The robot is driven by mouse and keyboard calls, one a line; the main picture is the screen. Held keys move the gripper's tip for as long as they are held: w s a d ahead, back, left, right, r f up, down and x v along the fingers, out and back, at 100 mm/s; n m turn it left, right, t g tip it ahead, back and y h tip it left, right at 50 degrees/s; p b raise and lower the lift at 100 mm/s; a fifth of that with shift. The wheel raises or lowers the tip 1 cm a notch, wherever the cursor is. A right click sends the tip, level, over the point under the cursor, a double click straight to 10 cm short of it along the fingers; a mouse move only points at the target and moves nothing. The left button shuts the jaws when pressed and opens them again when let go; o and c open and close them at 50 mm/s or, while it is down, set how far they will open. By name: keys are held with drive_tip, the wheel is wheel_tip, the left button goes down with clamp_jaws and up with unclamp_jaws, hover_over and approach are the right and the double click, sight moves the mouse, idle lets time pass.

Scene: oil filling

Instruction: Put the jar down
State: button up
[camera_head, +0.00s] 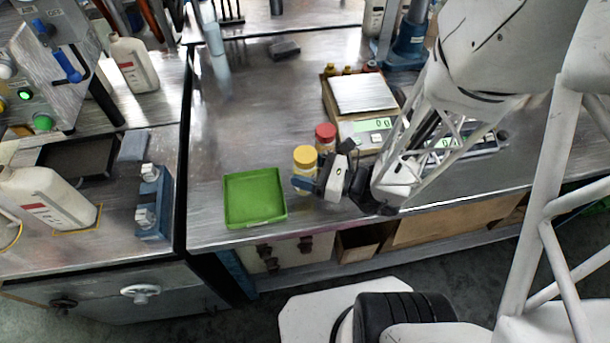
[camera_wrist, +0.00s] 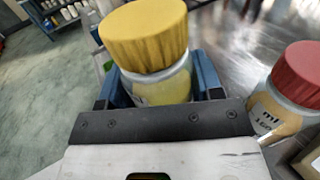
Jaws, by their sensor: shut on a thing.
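A jar with a yellow lid (camera_head: 305,157) is at the front of the metal table, right of the green tray. My gripper (camera_head: 305,182) is shut on this jar, with a blue finger on either side of it. In the wrist view the jar (camera_wrist: 160,88) stands roughly upright between the blue fingers, its lid above them. Its base is hidden, so I cannot tell whether it touches the table. A second jar with a red lid (camera_head: 325,133) stands just behind it; it also shows at the right of the wrist view (camera_wrist: 282,105).
An empty green tray (camera_head: 254,216) lies left of the gripper. A scale (camera_head: 362,95) in a wooden frame stands behind to the right, and another display unit (camera_head: 465,145) is at the right. The metal table (camera_head: 225,130) is clear behind the tray. Its front edge is close.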

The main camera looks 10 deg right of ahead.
drive_tip(key=shift+f, duration=1.9)
drive_tip(key=shift+f, duration=0.1)
drive_tip(key=o, duration=1.1)
drive_tip(key=shift+v, duration=5.95)
